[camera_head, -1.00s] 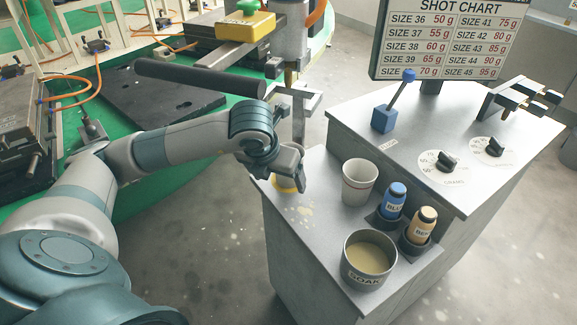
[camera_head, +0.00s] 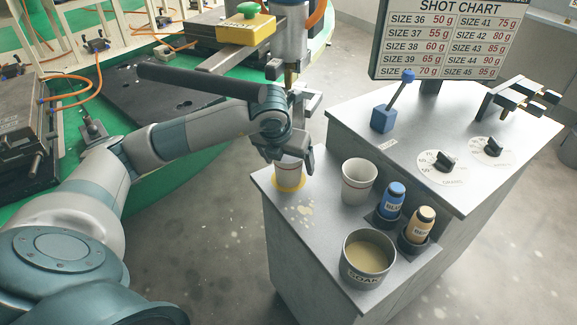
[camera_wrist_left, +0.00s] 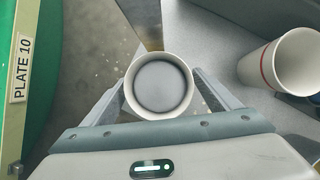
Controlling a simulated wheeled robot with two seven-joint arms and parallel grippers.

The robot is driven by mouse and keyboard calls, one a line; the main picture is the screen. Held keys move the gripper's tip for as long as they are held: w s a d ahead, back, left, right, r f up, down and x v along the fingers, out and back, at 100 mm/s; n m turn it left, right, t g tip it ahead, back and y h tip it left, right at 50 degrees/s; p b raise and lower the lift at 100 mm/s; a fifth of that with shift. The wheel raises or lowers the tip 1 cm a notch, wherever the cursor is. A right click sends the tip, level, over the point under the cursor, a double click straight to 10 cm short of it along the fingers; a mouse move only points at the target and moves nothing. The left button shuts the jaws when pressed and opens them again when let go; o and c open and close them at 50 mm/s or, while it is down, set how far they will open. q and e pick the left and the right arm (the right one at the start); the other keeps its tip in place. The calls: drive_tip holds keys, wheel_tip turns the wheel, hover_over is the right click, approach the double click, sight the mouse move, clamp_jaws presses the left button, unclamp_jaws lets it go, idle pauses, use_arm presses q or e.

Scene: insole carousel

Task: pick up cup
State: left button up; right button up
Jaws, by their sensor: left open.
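A white paper cup (camera_head: 289,172) stands on a yellow ring (camera_head: 291,187) at the left end of the grey cabinet's lower shelf. My left gripper (camera_head: 289,158) is over it with its fingers on either side and partly hides its top. In the left wrist view the cup (camera_wrist_left: 160,87) shows from above, its round rim between the two open fingers. I cannot tell whether the fingers touch it. A second white cup (camera_head: 358,182) with a dark red band stands upright to the right; it also shows in the wrist view (camera_wrist_left: 287,62). My right gripper is not in view.
Blue (camera_head: 393,199) and beige (camera_head: 421,224) bottles sit in dark holders right of the second cup. A SOAK pot (camera_head: 367,262) stands at the shelf's front. A metal nozzle (camera_head: 290,75) hangs behind my gripper.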

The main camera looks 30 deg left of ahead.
use_arm(q)
drive_tip(key=shift+x, duration=1.5)
drive_tip(key=shift+s, duration=0.1)
drive_tip(key=shift+c, duration=0.3)
drive_tip(key=c, duration=1)
